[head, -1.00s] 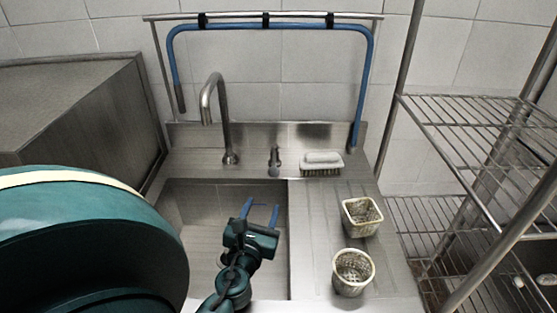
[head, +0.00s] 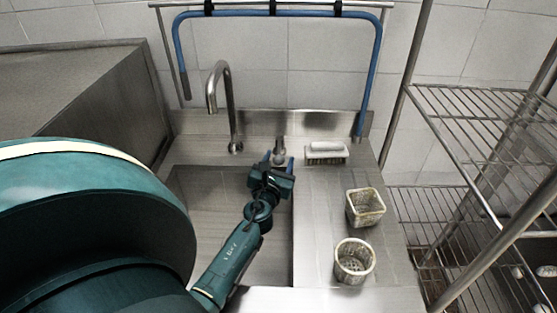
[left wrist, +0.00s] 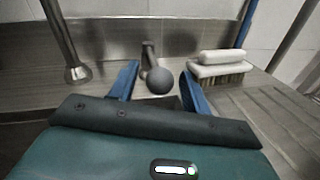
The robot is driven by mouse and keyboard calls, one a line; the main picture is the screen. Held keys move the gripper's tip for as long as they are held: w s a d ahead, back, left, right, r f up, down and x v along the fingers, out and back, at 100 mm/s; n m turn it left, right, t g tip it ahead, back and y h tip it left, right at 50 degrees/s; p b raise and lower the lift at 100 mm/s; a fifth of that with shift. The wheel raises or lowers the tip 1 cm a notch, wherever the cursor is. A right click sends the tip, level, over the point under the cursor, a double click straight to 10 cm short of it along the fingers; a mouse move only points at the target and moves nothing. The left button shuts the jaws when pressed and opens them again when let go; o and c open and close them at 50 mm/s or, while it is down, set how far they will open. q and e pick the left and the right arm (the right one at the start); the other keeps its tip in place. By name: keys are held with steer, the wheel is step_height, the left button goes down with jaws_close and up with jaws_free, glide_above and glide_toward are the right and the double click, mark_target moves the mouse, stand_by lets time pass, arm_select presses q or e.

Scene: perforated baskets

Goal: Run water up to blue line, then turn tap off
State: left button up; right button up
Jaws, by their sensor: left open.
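The curved metal spout (head: 221,105) rises behind the left part of the sink (head: 200,205); its base also shows in the left wrist view (left wrist: 78,70). The tap handle (head: 280,148) stands to the right of the spout, and in the left wrist view its round grey knob (left wrist: 159,80) sits between the blue fingers. My left gripper (head: 278,161) is open, just in front of the handle, with a finger on either side of the knob's outline; I cannot tell whether it touches. No water stream shows at the spout. I see no blue line in the sink.
A scrubbing brush (head: 326,152) lies on the ledge right of the tap; it also shows in the left wrist view (left wrist: 221,66). Two perforated baskets, a square one (head: 365,207) and a round one (head: 354,261), stand on the drainboard. A wire rack (head: 480,130) is at right. A blue hose (head: 376,60) hangs behind.

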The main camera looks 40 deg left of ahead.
arm_select(q)
steer(key=shift+w+a, duration=0.1)
steer(key=shift+w, duration=0.1)
jaws_close()
stand_by(0.5)
